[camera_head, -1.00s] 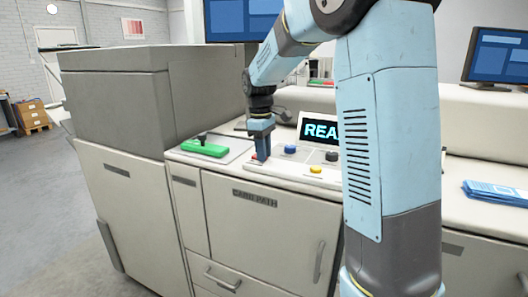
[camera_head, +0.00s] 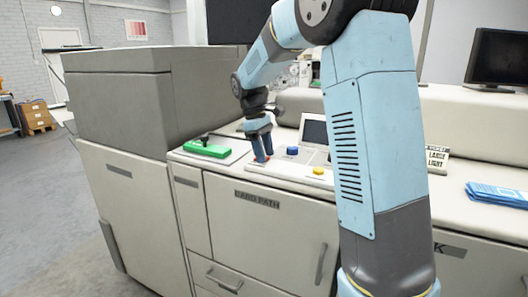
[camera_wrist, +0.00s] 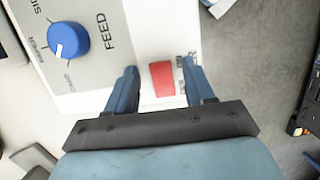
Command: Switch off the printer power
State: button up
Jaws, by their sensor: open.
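The printer (camera_head: 262,225) is a long cream and grey machine with a control panel on its top. A red switch (camera_wrist: 162,79) lies on the panel beside small lettering, too small to read. My gripper (camera_head: 262,160) points down over the panel. In the wrist view my gripper (camera_wrist: 158,72) is open, with one blue finger on either side of the red switch and nothing held. Whether the fingers touch the panel cannot be told. The panel display (camera_head: 314,130) is dark. The monitor at the right (camera_head: 497,57) and the one at the back (camera_head: 240,30) are dark too.
A blue knob marked FEED (camera_wrist: 68,40) is left of the switch in the wrist view. A yellow button (camera_head: 318,171) and a green block with a black handle (camera_head: 205,149) are close by. Blue cards (camera_head: 497,193) and a small sign (camera_head: 437,158) are at the right.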

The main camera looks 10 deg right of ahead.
jog(key=v, duration=1.3)
jog(key=shift+r, duration=0.3)
jog(key=s+d+r+m+t+y, duration=0.1)
jog(key=s+d+m+t, duration=0.1)
jog(key=s, duration=0.6)
jog(key=s+d+m+t, duration=0.2)
jog(key=s+d+m, duration=0.1)
jog(key=s, duration=0.6)
jog(key=s+d+f+m+t, duration=0.1)
jog(key=s+f, duration=0.3)
jog(key=s, duration=0.4)
jog(key=s+d+f+m+t+y, duration=0.1)
jog(key=s+f+m, duration=0.3)
jog(key=s, duration=0.4)
jog(key=shift+f+t, duration=0.3)
jog(key=shift+t, duration=0.5)
